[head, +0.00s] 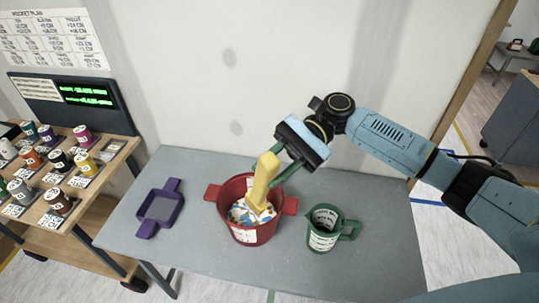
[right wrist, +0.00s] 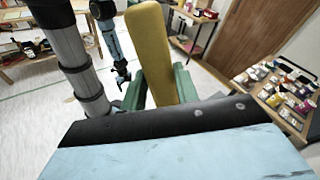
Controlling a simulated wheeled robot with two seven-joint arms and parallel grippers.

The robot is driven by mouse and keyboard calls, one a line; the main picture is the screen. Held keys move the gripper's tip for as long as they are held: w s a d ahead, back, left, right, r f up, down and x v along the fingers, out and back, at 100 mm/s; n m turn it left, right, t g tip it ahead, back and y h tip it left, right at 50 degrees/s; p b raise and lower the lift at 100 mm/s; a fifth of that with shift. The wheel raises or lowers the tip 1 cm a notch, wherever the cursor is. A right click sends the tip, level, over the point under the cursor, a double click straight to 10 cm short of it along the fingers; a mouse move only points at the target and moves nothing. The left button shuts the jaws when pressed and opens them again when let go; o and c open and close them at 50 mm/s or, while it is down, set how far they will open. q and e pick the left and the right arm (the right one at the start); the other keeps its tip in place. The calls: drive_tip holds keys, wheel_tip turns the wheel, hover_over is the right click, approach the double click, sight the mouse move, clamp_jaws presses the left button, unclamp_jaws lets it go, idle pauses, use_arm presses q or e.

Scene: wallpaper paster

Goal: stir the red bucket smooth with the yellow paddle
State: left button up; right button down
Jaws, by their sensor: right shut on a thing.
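The red bucket (head: 236,213) stands on the grey table with its two side handles out left and right. A lumpy white, blue and yellow mix (head: 240,214) shows inside it. The yellow paddle (head: 262,182) stands tilted in the bucket, its lower end in or at the mix. My right gripper (head: 283,168) is above the bucket's right rim, shut on the paddle. In the right wrist view the paddle (right wrist: 162,55) rises between the green fingers. My left gripper is not in the head view.
A green jug (head: 324,229) stands right of the bucket. A purple frame with handles (head: 160,208) lies to the left. The grey table (head: 370,255) is clear at the right and front. A wooden rack (head: 75,215) with several labelled pots stands farther left.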

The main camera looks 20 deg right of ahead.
wheel_tip(320, 180, down, 4)
drive_tip(key=w+b, duration=0.2)
drive_tip(key=b, duration=0.4)
hover_over(264, 201)
drive_tip(key=s, duration=0.2)
wheel_tip(264, 201, down, 4)
use_arm(q)
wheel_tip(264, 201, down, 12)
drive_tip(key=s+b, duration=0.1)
drive_tip(key=b, duration=0.4)
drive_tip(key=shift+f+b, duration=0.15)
drive_tip(key=shift+b, duration=0.25)
use_arm(e)
drive_tip(key=w+f, duration=0.1)
drive_tip(key=f, duration=0.1)
drive_tip(key=w+f, duration=0.1)
drive_tip(key=f, duration=0.3)
drive_tip(key=shift+w+d+f, duration=0.1)
drive_tip(key=shift+w+f, duration=0.2)
drive_tip(key=shift+w, duration=0.1)
